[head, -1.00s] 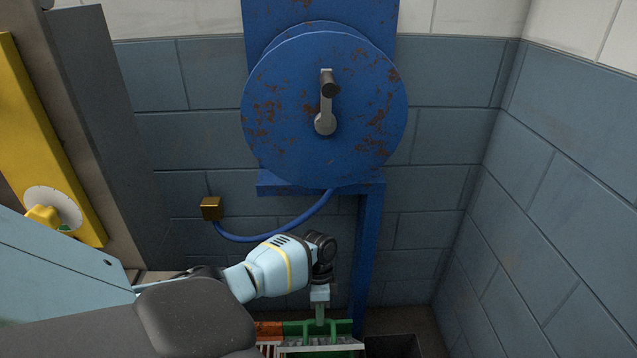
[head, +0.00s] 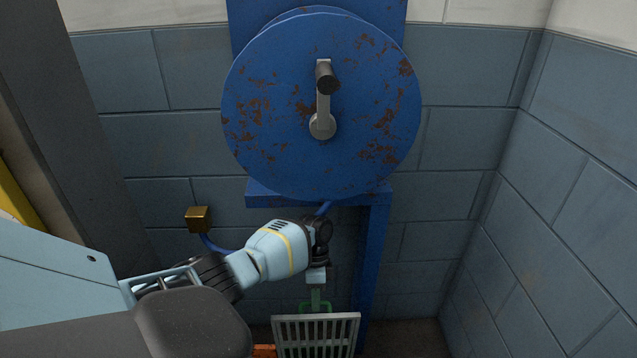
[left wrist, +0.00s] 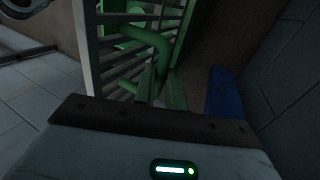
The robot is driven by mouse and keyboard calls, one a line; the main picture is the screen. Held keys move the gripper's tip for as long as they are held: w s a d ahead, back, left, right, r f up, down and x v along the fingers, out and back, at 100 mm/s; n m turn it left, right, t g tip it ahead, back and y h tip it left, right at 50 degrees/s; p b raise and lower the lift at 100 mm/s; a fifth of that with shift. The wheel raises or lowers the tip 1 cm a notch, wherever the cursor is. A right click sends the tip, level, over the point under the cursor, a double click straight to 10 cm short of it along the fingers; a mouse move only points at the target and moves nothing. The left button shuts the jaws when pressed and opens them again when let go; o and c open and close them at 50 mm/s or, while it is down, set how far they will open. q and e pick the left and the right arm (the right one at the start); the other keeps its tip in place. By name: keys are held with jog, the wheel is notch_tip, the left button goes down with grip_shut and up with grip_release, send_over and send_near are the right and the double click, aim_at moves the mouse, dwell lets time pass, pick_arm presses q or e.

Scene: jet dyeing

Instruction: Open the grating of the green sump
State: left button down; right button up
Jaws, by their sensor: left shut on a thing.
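The grey slatted grating (head: 316,335) stands tilted up at the bottom of the head view, its bars facing me. Its green handle (head: 329,307) is at the top edge. My left gripper (head: 316,297) is shut on this handle from above. In the left wrist view, the green curved handle (left wrist: 152,40) and the grating's bars (left wrist: 112,42) show close in front of the gripper (left wrist: 155,88). The green sump's opening is cut off or hidden behind the grating in the head view. My right gripper is out of view.
A rusty blue round machine door (head: 270,120) with a grey crank handle (head: 323,100) is above. A blue post (head: 374,250) stands right of the gripper. A brass box (head: 198,218) is on the tiled wall. An orange piece (head: 264,350) lies left of the grating.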

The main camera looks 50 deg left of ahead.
pick_arm(q)
jog(key=b, duration=0.1)
jog(key=a+f+b, duration=0.1)
jog(key=b, duration=0.1)
jog(key=shift+w+a+g+h, duration=0.2)
jog(key=shift+w+g+h, duration=0.1)
jog(key=shift+g+h, duration=0.1)
jog(key=c, duration=1.5)
grip_release()
jog(key=shift+w+a+r, duration=0.1)
jog(key=shift+w+a, duration=0.05)
jog(key=shift+o, duration=0.2)
jog(key=shift+r, duration=0.1)
